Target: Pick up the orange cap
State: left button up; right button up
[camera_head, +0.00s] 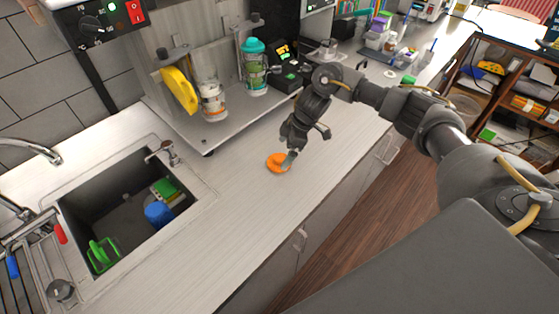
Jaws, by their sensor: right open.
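The orange cap (274,164) lies on the light countertop, right of the sink and in front of the grey machine. My right gripper (288,160) points down over the cap, with its fingertips at the cap's right side. It is open. The fingertips cover part of the cap, and I cannot tell whether they touch it. My left gripper is not in view.
A sink (120,226) with a green mug (101,255) and a blue item (158,214) is at left. The grey machine (207,137) holds a yellow item and cups. A black device (288,74) stands behind my right arm. Counter left of the cap is clear.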

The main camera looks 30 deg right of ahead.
aim_at(280, 157)
jog(key=shift+a+f+p, duration=0.55)
jog(key=shift+f+p, duration=0.35)
jog(key=shift+p, duration=0.05)
jog(key=x, duration=0.2)
jog(key=shift+w+f, duration=0.25)
jog(key=shift+f, duration=0.1)
jog(key=shift+s, duration=0.1)
jog(key=shift+c, duration=0.9)
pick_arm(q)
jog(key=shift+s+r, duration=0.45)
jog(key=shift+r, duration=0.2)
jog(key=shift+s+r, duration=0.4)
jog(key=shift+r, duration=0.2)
pick_arm(e)
jog(key=c, duration=0.9)
